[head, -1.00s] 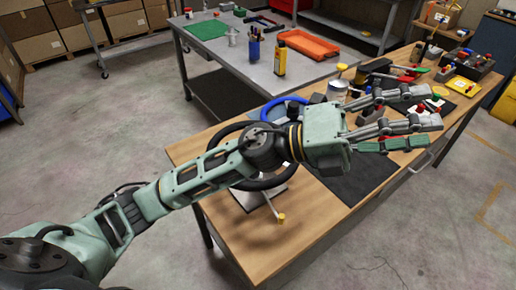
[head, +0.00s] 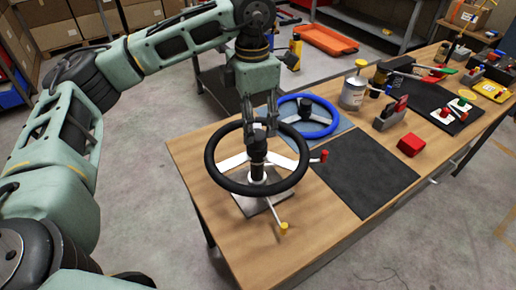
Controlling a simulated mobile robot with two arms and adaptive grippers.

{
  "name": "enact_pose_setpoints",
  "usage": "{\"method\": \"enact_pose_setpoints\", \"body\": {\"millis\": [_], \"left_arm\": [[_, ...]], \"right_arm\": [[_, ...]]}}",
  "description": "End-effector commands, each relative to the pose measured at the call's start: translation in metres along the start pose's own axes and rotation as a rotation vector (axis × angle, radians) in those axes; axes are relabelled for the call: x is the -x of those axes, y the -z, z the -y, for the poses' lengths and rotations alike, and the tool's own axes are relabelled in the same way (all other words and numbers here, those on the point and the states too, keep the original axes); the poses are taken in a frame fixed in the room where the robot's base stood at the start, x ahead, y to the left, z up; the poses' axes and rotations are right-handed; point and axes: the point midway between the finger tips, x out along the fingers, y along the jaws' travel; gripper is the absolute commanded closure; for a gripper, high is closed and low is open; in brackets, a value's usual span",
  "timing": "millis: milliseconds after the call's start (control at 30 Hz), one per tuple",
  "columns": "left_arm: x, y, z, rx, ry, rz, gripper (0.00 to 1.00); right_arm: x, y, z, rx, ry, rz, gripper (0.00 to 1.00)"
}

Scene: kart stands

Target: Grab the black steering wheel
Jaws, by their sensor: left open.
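The black steering wheel (head: 258,190) stands on a small metal stand (head: 250,207) at the near left part of the wooden table. It has a black rim, light spokes and a dark centre hub. My left gripper (head: 260,125) comes down from above, its fingers pointing downward over the far part of the wheel, close to the hub. It is open and holds nothing. The fingers hide part of the far rim; I cannot tell whether they touch it. My right gripper is out of view.
A blue steering wheel (head: 333,127) lies just behind the black one. A lever with a red knob (head: 324,156) and one with a yellow knob (head: 284,226) stick out at the stand. A dark mat (head: 365,175) lies to the right. A red block (head: 411,145) and a can (head: 353,94) stand beyond.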

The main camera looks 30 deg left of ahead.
Motion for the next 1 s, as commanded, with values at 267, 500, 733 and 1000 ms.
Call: {"method": "enact_pose_setpoints", "body": {"millis": [267,500,733,1000], "left_arm": [[-0.033,-0.007,0.0,-0.002,0.004,-0.002,0.46],[-0.058,-0.008,-0.001,-0.002,0.003,0.003,0.46],[-0.059,-0.008,0.0,-0.002,0.003,0.004,0.48],[-0.059,-0.009,0.0,-0.002,0.003,0.004,0.72]], "right_arm": [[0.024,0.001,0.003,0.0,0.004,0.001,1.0],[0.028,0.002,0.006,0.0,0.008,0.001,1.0],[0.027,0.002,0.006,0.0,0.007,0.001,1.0],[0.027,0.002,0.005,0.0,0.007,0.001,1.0]]}}
